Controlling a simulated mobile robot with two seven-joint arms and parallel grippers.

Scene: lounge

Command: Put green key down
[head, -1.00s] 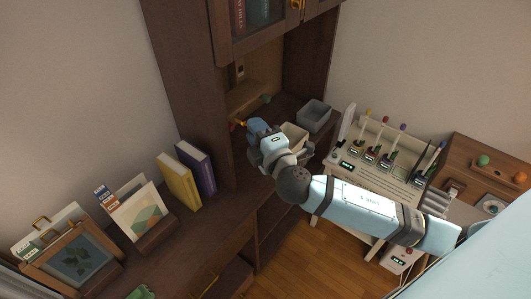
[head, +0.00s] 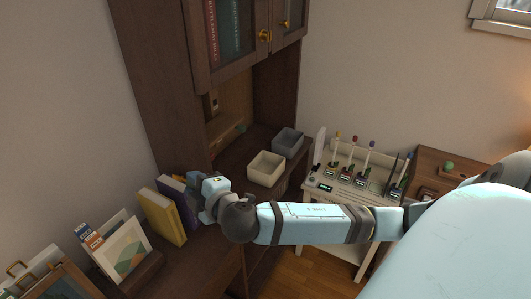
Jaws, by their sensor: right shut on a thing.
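My right gripper (head: 196,179) is low over the dark wooden desk, beside the purple book. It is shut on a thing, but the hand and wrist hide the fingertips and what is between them. I cannot make out a green key in the grip. My left gripper is not in view.
A purple book (head: 174,191) and a yellow book (head: 160,215) stand left of the gripper. A beige bin (head: 266,168) and a grey bin (head: 288,142) are at the desk's right end. A white stand (head: 345,190) with several upright tools is beyond. The desk front (head: 205,262) is partly clear.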

